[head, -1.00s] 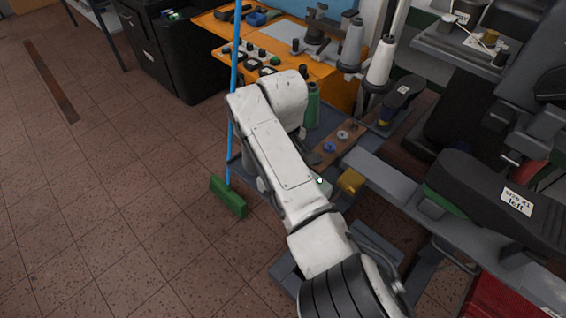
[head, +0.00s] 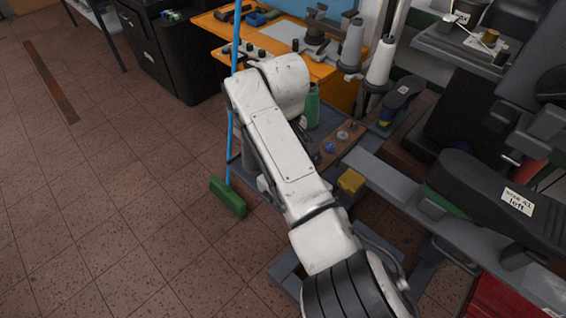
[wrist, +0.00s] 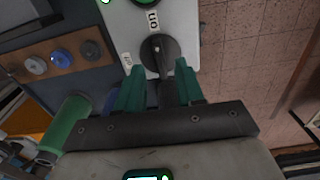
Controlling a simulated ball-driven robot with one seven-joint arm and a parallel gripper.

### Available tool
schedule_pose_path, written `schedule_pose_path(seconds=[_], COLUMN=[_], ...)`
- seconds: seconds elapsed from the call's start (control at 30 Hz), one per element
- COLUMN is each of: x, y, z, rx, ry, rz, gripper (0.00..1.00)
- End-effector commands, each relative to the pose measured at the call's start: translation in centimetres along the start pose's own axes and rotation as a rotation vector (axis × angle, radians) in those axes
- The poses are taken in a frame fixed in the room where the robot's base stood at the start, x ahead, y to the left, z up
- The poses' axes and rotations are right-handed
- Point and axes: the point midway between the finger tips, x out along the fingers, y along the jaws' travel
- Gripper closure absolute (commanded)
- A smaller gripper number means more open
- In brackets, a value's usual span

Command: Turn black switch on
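The black rotary switch (wrist: 159,48) sits on a light grey panel (wrist: 188,18) in the wrist view. A label reading "on" (wrist: 152,19) appears upside down above the knob, and a smaller label (wrist: 127,61), hard to read, is at its left. My gripper (wrist: 158,72) has green fingers spread apart at the left and right of the knob's lower part. I cannot tell whether they touch it. In the head view my arm (head: 282,155) hides the gripper and the switch.
Blue and grey knobs (wrist: 61,57) on a brown strip and a green spool (wrist: 68,125) are left of the gripper. In the head view a green broom (head: 229,197) stands left of my arm, and a yellow block (head: 350,181) lies right. Open tiled floor is at left.

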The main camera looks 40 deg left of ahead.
Motion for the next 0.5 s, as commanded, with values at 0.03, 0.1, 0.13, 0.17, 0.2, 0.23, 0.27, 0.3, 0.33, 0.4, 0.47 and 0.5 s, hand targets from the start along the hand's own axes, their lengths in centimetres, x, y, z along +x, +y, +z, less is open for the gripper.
schedule_pose_path(seconds=[0.03,0.1,0.13,0.17,0.2,0.23,0.27,0.3,0.33,0.4,0.47,0.5], x=[-1.0,-2.4,-3.0,-3.6,-4.3,-4.8,-5.2,-5.8,-6.2,-7.0,-7.3,-7.5], y=[0.1,0.1,0.1,0.1,0.1,0.1,0.0,0.0,0.0,0.0,0.0,0.0], z=[-0.1,-0.1,-0.1,-0.1,-0.1,-0.1,-0.1,-0.1,-0.1,-0.1,-0.1,0.0], rx=[0.0,0.0,-0.001,-0.001,-0.001,-0.001,-0.001,-0.001,-0.001,-0.001,-0.001,0.0], ry=[0.004,0.004,0.004,0.004,0.004,0.003,0.003,0.003,0.003,0.002,0.001,0.0], rz=[0.002,0.001,0.002,0.002,0.002,0.001,0.001,0.001,0.001,0.0,-0.001,-0.001], gripper=[0.63,0.63,0.63,0.63,0.63,0.63,0.63,0.63,0.63,0.63,0.63,0.63])
